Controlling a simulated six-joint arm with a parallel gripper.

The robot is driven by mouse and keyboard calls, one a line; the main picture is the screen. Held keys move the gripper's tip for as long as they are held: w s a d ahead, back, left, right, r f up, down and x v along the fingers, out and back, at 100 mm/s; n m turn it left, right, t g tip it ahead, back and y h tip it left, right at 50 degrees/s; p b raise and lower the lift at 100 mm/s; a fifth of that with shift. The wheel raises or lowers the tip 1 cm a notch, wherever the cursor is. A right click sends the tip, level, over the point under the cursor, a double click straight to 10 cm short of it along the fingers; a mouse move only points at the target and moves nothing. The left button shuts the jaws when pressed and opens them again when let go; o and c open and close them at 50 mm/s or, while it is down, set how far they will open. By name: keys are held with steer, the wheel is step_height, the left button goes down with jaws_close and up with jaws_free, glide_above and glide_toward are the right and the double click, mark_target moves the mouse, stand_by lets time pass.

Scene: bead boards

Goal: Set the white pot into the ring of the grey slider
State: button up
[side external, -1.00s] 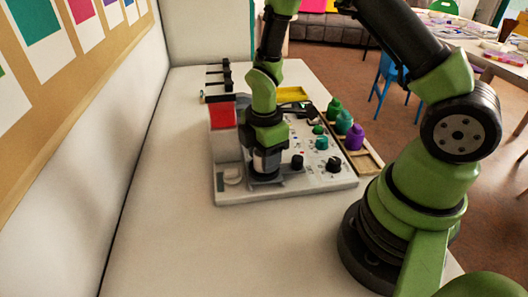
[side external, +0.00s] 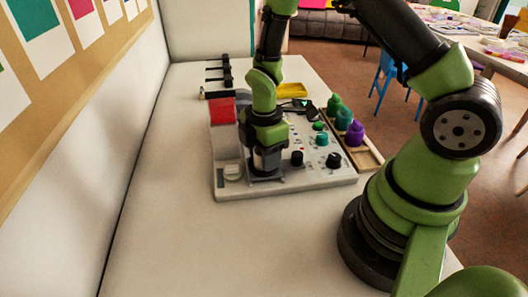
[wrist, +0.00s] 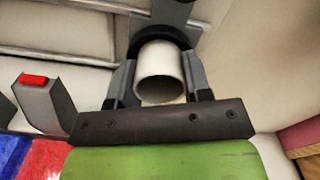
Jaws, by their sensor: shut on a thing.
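The white pot (wrist: 160,72) is a short pale cylinder, seen in the wrist view between the two grey fingers of my gripper (wrist: 160,88). My gripper is shut on it. The dark ring (wrist: 148,39) of the grey slider shows just behind the pot's upper edge; whether the pot is inside it or only over it cannot be told. In the side view my gripper (side external: 267,158) points down at the front left of the board, low over a dark round part. My fingers hide most of the pot there.
The light board (side external: 300,184) carries black knobs (side external: 334,160) and a teal knob (side external: 321,139). A wooden tray (side external: 366,160) with teal and purple bottles lies right. A yellow tray (side external: 292,90) is behind. The table front is clear.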

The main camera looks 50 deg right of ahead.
steer(key=shift+f, duration=0.15)
steer(key=o, duration=1)
steer(key=shift+s+a, duration=0.1)
steer(key=shift+s, duration=0.1)
steer(key=shift+c, duration=1.2)
steer(key=o, duration=0.3)
steer(key=shift+r, duration=0.4)
steer(key=shift+o, duration=0.2)
steer(key=shift+w+r, duration=0.2)
steer(key=shift+r, duration=3)
